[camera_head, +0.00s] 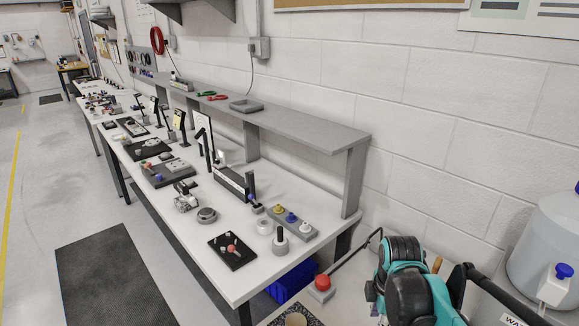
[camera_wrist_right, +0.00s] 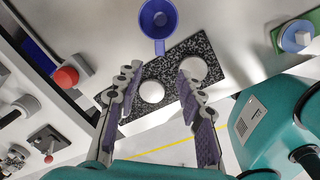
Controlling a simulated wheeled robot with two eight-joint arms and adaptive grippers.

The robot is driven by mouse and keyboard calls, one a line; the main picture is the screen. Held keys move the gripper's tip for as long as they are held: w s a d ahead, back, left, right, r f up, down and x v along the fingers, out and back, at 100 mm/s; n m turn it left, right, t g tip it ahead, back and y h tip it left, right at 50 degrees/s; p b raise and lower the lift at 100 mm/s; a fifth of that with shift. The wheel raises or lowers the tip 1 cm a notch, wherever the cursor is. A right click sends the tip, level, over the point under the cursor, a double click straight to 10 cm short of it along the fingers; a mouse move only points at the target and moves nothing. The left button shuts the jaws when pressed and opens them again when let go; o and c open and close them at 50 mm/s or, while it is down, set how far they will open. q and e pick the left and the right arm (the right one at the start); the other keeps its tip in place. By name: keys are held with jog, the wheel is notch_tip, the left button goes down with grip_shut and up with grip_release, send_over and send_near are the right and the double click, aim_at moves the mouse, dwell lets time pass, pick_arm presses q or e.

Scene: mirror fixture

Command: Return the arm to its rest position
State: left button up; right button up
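My right gripper (camera_wrist_right: 161,76) shows in the right wrist view with its two fingers spread apart and nothing between them. Beyond the fingers is a black speckled mat (camera_wrist_right: 180,63) bearing two pale round discs; neither disc is held. The gripper's height above the mat is hard to tell. A blue cup (camera_wrist_right: 158,20) with a handle is past the fingertips, at the mat's edge. In the head view, teal and black links of my own arm show at the lower right, but no gripper is visible there. My left gripper is in neither view.
A red button (camera_head: 322,283) sits near the bench end, and a red button (camera_wrist_right: 66,77) shows left of the fingers in the wrist view. The long workbench (camera_head: 190,237) carries several fixtures. A blue bin (camera_head: 292,282) is below it. A white container (camera_head: 548,245) stands at right.

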jog(key=s+a+f+m+t+b, duration=0.1)
jog(key=s+a+m+t, duration=0.1)
jog(key=m, duration=0.6)
jog(key=s+a+f+m+t+b, duration=0.1)
jog(key=s+a+m+t, duration=0.2)
jog(key=s+m, duration=0.4)
jog(key=shift+f+m+t+b, duration=0.3)
jog(key=shift+m+t, duration=0.1)
jog(key=shift+m, duration=0.5)
